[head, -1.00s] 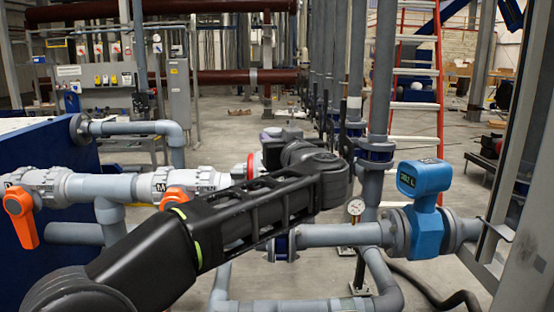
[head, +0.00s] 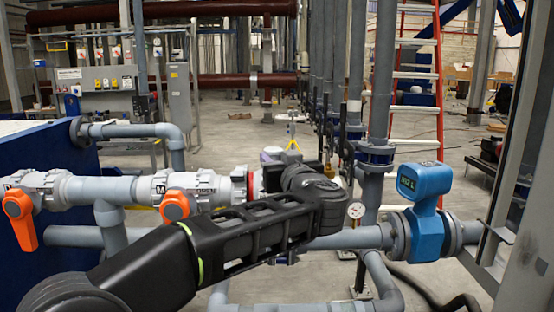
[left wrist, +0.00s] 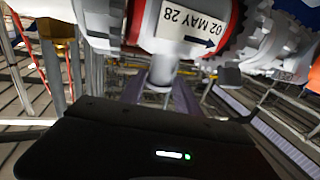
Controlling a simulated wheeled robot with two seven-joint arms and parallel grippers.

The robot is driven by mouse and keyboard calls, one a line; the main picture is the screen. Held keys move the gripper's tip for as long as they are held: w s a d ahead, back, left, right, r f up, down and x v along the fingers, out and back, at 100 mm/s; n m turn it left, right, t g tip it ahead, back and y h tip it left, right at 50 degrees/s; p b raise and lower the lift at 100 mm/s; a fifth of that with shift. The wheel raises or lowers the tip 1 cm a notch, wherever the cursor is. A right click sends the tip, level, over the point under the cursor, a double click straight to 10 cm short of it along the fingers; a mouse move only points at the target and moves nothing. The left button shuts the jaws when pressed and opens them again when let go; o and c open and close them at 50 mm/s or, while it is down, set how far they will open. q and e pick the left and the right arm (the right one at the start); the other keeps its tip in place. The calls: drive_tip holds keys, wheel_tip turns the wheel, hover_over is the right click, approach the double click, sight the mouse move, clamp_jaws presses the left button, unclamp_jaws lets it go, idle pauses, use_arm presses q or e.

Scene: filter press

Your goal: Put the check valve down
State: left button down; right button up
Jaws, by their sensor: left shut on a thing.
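The check valve shows in the head view as a red-banded piece (head: 257,184) at the right end of the white pipe fittings. In the left wrist view it is a red and white body (left wrist: 186,28) with a label reading 02 MAY 28 and an arrow, close above the gripper housing. My left gripper (head: 273,176) is shut on the check valve; its fingertips are mostly hidden by the wrist. The valve looks roughly in line with the pipe; I cannot tell whether it touches the adjoining fitting. My right gripper is not in view.
Two white valves with orange handles (head: 175,205) sit on the grey pipe to the left. A blue flow meter (head: 425,205) and a pressure gauge (head: 356,210) are on the right. A blue tank (head: 50,165) stands at left. Pipes run below my arm.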

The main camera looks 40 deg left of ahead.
use_arm(q)
drive_tip(key=c, duration=0.9)
unclamp_jaws()
drive_tip(key=shift+d+r, duration=0.1)
drive_tip(key=b+v, duration=0.2)
drive_tip(key=v, duration=1)
